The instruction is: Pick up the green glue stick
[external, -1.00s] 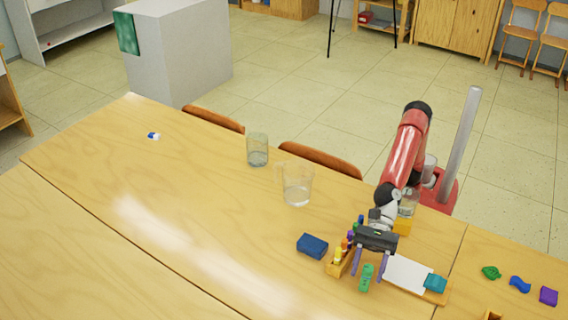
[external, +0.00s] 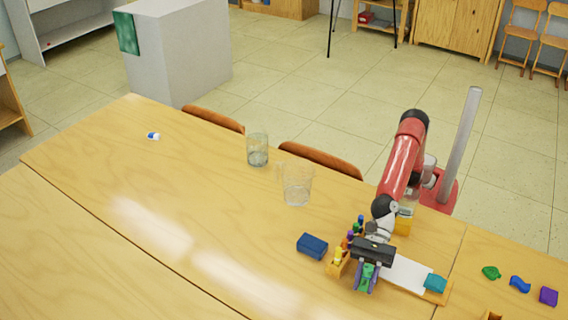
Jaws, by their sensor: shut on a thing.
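The green glue stick (external: 367,275) is between the two purple fingers of my gripper (external: 367,284) in the external view, near the front right of the table. My gripper is shut on it, pointing down. The gripper body hides part of the stick. I cannot tell whether the stick still touches the table.
A wooden holder with several coloured sticks (external: 338,257) stands just left of my gripper, with a blue block (external: 312,245) beyond it. A white sheet (external: 404,274) and a teal block (external: 435,283) lie to the right. A glass jug (external: 298,186) stands farther back. The table's left side is mostly clear.

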